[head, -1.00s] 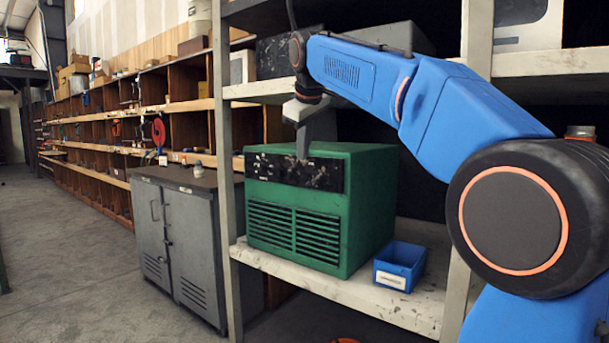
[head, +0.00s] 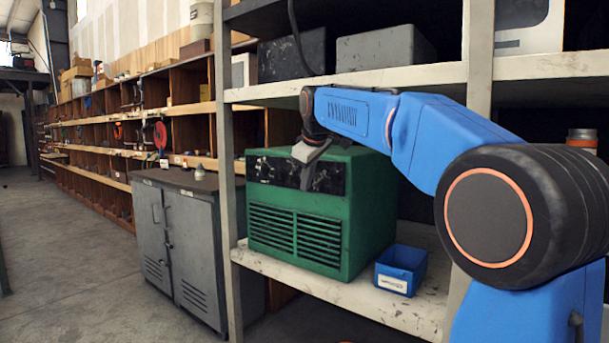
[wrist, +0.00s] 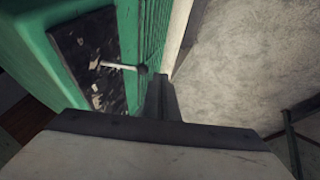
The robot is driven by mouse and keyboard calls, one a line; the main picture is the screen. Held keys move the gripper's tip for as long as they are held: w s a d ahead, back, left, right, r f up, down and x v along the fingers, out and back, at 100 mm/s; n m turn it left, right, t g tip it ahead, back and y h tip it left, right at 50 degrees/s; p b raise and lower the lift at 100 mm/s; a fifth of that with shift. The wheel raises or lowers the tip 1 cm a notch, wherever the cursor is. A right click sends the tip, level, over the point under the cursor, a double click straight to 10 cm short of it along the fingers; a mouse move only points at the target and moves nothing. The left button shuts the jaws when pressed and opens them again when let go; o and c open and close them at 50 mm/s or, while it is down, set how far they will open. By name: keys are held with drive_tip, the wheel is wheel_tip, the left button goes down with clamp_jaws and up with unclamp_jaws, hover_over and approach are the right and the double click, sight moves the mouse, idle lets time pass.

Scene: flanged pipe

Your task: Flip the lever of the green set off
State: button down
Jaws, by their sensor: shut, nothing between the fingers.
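The green set (head: 345,210) stands on the shelf, with a dark, scuffed control panel (head: 265,170) across the top of its front and louvres below. In the wrist view the panel (wrist: 92,58) carries a lever (wrist: 120,66), a pale rod with a dark round knob, sticking out from the face. My gripper (head: 305,182) is shut and empty in front of the panel's middle. In the wrist view my fingertips (wrist: 161,85) are just beside and below the knob; I cannot tell whether they touch it. In the head view the lever is not clearly visible.
A blue bin (head: 401,268) sits on the shelf board right of the set. A shelf post (head: 226,150) stands at its left, and the upper shelf (head: 400,78) with grey boxes is close above my arm. A grey cabinet (head: 185,240) stands left. The floor aisle is clear.

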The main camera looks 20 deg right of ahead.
sight(317, 183)
drive_tip(key=shift+w+d+f, duration=0.2)
drive_tip(key=shift+w+d, duration=0.4)
drive_tip(key=shift+w, duration=0.05)
drive_tip(key=shift+w+d+f, duration=0.2)
drive_tip(key=shift+d+f, duration=0.05)
drive_tip(key=shift+f, duration=0.35)
drive_tip(key=shift+r, duration=0.15)
drive_tip(key=shift+w+d+r, duration=0.15)
drive_tip(key=shift+w+r, duration=0.05)
drive_tip(key=shift+r, duration=0.45)
